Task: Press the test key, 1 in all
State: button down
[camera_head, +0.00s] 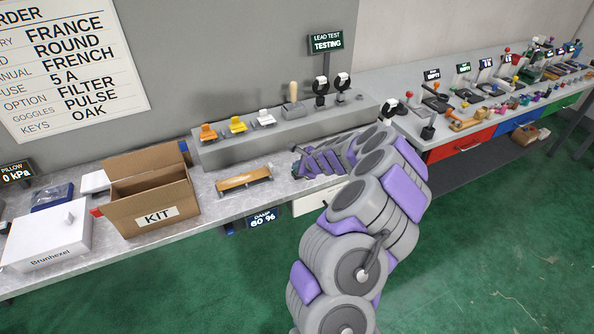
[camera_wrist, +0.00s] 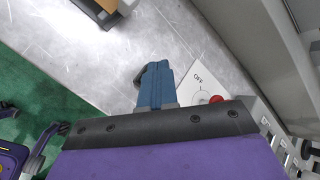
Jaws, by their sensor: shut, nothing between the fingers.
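My gripper (camera_wrist: 157,70) shows in the wrist view as blue fingers held together, with nothing between them. They are over the grey bench top, just left of a white plate (camera_wrist: 196,72) marked OFF. A red round button or lamp (camera_wrist: 216,99) sits at the plate's edge, partly hidden by my gripper. I cannot tell whether the fingers touch the plate. In the head view my gripper (camera_head: 299,166) is low in front of the long grey test box (camera_head: 225,151). A sign (camera_head: 328,43) above the box reads LEAD TEST, TESTING. No key marked test is readable.
Orange (camera_head: 208,132), yellow (camera_head: 237,125) and white (camera_head: 265,118) clip-like parts stand on the test box. An open KIT carton (camera_head: 153,216) and a white Brunhexel box (camera_head: 48,240) stand further left.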

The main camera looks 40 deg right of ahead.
jog(key=shift+r, duration=0.1)
jog(key=shift+r+p, duration=0.85)
jog(key=shift+p, duration=0.15)
notch_tip(320, 180, up, 5)
jog(key=p, duration=0.5)
dwell(0.5)
